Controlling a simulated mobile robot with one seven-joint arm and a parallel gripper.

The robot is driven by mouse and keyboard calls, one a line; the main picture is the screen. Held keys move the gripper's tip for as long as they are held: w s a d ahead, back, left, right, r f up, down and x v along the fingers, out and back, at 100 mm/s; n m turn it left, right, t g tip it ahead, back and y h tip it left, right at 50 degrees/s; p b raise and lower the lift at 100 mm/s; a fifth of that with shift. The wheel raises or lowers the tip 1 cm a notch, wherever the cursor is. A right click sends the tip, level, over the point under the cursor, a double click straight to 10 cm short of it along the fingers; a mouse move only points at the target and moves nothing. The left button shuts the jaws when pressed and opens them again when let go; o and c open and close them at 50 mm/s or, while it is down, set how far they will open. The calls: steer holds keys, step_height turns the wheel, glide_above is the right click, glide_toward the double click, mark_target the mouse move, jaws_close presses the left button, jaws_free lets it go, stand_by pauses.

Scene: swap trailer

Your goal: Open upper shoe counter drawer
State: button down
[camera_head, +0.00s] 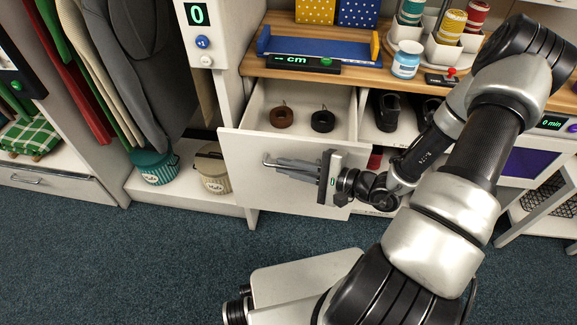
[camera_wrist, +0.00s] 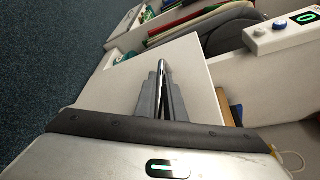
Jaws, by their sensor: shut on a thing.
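The upper shoe counter drawer (camera_head: 235,148) is white and stands pulled out from under the wooden counter top in the head view. Inside it lie a brown coil (camera_head: 284,117) and a black coil (camera_head: 322,121). Its bar handle (camera_head: 268,160) is on the front panel. My gripper (camera_head: 280,165) is at the front panel with its fingers shut on the handle. In the wrist view my gripper (camera_wrist: 163,88) lies against the white drawer front (camera_wrist: 195,70), its fingers close together around the handle bar.
Dark shoes (camera_head: 388,112) sit on a shelf to the right. Hanging clothes and two pots are at left. Blue carpet (camera_head: 130,240) in front is clear.

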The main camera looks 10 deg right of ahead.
steer(key=c, duration=2.1)
jaws_free()
steer(key=p+v, duration=0.2)
steer(key=v, duration=1.5)
steer(key=shift+s+d+r, duration=0.15)
steer(key=shift+s, duration=0.05)
